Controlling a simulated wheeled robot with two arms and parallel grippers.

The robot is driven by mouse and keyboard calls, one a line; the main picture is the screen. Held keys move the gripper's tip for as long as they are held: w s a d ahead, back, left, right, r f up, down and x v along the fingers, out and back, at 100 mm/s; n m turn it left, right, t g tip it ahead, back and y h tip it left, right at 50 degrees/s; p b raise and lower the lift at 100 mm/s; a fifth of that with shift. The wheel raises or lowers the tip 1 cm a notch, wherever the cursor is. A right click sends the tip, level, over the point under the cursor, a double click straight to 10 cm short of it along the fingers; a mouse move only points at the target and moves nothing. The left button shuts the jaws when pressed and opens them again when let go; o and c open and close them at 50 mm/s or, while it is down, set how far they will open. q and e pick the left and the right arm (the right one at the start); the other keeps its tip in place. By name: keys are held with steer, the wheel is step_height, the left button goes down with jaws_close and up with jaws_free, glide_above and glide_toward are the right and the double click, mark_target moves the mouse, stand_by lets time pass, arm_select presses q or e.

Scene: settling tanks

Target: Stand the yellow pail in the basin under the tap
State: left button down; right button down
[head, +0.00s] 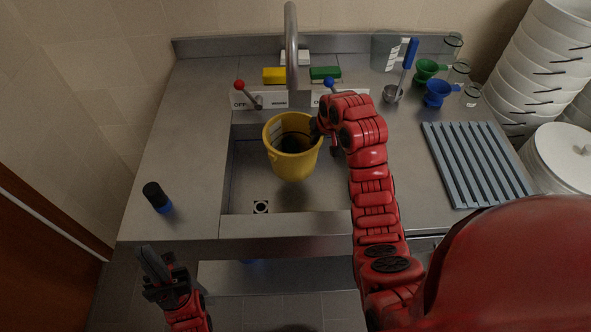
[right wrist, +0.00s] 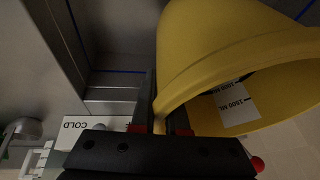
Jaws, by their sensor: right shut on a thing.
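The yellow pail (head: 293,165) hangs upright over the basin (head: 240,185), in front of the tap (head: 291,45). My right gripper (head: 315,130) is shut on the right side of its rim. In the right wrist view the pail (right wrist: 215,50) fills the upper right, its rim between the fingers (right wrist: 160,122) and a white volume label inside. I cannot tell whether its bottom touches the basin floor. My left gripper (head: 158,262) is empty in front of the counter, its fingers apart.
A red-knobbed lever (head: 247,95) and a blue-knobbed lever (head: 329,85) flank the tap. Yellow (head: 274,76) and green (head: 324,73) blocks sit behind. A drain (head: 261,207) shows in the basin.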

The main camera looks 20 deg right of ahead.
step_height(320, 180, down, 5)
steer(key=shift+r+p, duration=0.15)
steer(key=shift+p, duration=0.75)
step_height(320, 180, down, 4)
steer(key=shift+f+p, duration=0.25)
steer(key=shift+p, duration=0.45)
steer(key=shift+f, duration=0.2)
steer(key=c, duration=0.9)
jaws_free()
